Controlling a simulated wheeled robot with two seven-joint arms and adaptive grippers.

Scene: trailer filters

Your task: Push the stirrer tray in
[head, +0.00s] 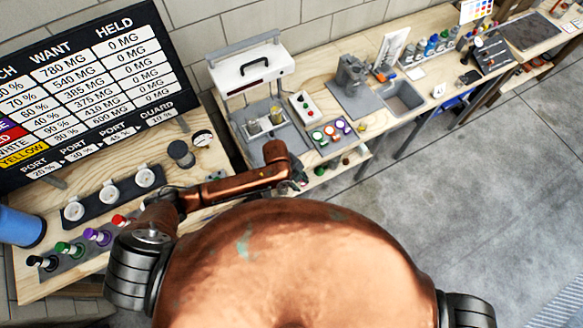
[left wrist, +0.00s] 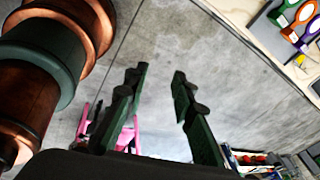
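The stirrer is a white box with a black handle (head: 252,72) raised on a stand on the bench. Below it is a light grey tray (head: 264,133) holding two small beakers (head: 265,121); I cannot tell how far the tray sticks out. My left gripper (head: 297,182) is in front of the bench's near edge, below and right of the tray, apart from it. The tray does not show clearly there. My right gripper is not in view.
Several coloured-ringed items (head: 330,133) sit near the bench edge. A dark board (head: 85,85) stands at left. Open floor (head: 480,180) lies right.

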